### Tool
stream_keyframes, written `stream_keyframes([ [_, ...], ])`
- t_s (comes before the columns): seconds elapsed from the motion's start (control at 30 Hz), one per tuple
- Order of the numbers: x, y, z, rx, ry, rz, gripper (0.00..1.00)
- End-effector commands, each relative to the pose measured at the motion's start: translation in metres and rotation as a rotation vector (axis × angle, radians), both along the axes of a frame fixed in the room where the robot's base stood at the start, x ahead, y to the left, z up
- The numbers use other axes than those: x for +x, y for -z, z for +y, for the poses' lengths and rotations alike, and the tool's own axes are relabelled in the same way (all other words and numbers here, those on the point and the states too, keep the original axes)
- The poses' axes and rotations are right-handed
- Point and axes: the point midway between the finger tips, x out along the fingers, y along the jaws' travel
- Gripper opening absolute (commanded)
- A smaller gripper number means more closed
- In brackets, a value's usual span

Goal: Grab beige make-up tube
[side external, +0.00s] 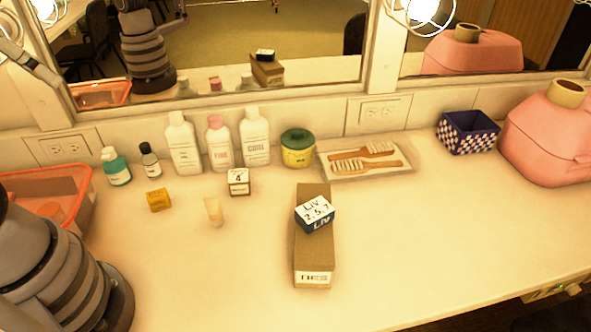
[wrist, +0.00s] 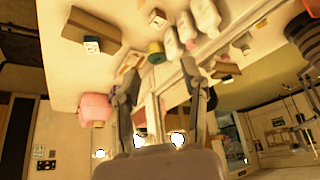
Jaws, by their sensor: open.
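The beige make-up tube (side external: 213,211) is small and stands on the white counter in the side external view, left of the brown box. Nothing touches it. I cannot make it out in the wrist view. My gripper (wrist: 156,84) shows in the wrist view with its two fingers spread wide and nothing between them. It is well away from the counter objects and faces the mirror side. In the side external view the gripper's fingers cannot be clearly seen.
A yellow box (side external: 159,200) and a small brown-white box (side external: 239,182) flank the tube. Behind stand several bottles (side external: 183,145) and a green-lidded jar (side external: 297,148). A brown box (side external: 314,258) carries a blue-white box (side external: 314,214). The front right counter is clear.

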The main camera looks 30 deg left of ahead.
Motion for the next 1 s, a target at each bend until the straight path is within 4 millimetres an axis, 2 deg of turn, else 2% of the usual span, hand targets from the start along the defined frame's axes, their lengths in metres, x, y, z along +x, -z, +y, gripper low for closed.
stream_keyframes([
  [0.27,0.003,0.006,-0.002,-0.021,-0.012,0.050,0.43],
  [0.47,0.016,0.043,-0.015,-0.198,-0.096,0.357,0.43],
  [0.7,0.039,0.091,-0.038,-0.578,-0.272,0.778,0.43],
  [0.87,0.062,0.120,-0.046,-0.878,-0.419,0.987,0.43],
  [1.0,0.087,0.148,-0.046,-1.164,-0.571,1.117,0.43],
])
